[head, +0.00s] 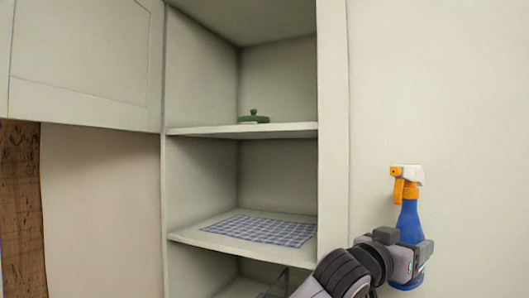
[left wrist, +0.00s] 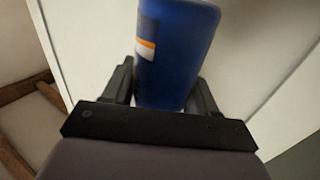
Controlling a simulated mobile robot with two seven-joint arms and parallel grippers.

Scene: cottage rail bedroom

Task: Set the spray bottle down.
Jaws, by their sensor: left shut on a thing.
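The spray bottle (head: 409,222) is blue with an orange and white spray head, and it stands upright in the air in front of the pale panel at the right of the head view. My left gripper (head: 411,254) is shut on its body. In the left wrist view the blue body of the spray bottle (left wrist: 176,55) sits between the two fingers of the left gripper (left wrist: 168,88), and its top is out of frame. The gripper hides part of the bottle's lower body in the head view. My right gripper is not in view.
An open shelf unit stands left of the bottle. Its middle shelf (head: 190,236) bears a blue checked cloth (head: 262,230) with nothing on it. The upper shelf (head: 200,131) holds a green lid-like object (head: 253,117). A cabinet door (head: 85,55) is at upper left, with a wooden post (head: 22,205) below.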

